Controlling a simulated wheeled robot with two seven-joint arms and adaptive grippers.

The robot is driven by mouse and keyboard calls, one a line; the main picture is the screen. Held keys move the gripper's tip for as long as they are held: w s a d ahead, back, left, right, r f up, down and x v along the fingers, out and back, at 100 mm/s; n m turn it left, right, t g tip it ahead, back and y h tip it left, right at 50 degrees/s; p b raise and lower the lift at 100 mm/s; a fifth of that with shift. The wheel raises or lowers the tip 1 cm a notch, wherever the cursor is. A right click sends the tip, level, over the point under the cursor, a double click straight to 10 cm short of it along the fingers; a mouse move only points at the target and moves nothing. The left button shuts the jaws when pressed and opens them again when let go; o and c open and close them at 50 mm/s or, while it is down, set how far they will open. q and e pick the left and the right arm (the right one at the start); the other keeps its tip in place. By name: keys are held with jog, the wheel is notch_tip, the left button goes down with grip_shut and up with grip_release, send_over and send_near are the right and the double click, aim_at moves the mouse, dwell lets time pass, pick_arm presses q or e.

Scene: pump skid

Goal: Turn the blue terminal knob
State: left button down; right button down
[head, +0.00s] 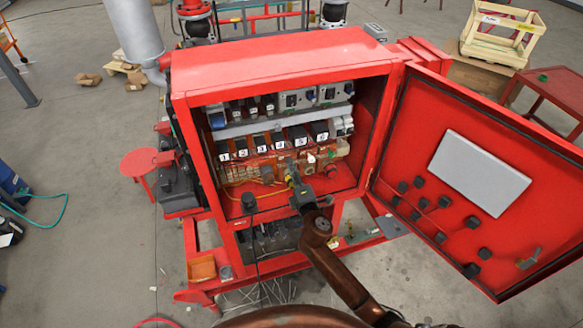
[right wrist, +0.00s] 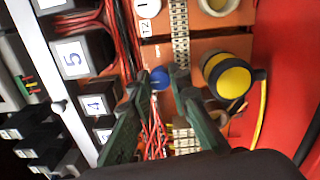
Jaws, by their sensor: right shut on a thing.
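The blue terminal knob (right wrist: 160,77) is a small round blue piece on the orange panel, seen in the right wrist view between my fingertips. My right gripper (right wrist: 161,80) is shut on it, one finger on each side. In the head view my right gripper (head: 293,178) reaches into the lower part of the open red cabinet (head: 280,63), and it hides the knob there. My left gripper is in neither view.
A yellow-topped round part (right wrist: 232,77) stands close beside the right finger. Red wires (right wrist: 155,135) run between the fingers. Numbered black blocks (head: 260,143) line the cabinet above. The open red door (head: 425,120) stands to the right of my arm.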

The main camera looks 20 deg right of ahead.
jog(key=shift+n, duration=0.3)
jog(key=c, duration=1.8)
grip_release()
jog(key=s, duration=1.2)
jog(key=shift+d+f, duration=0.2)
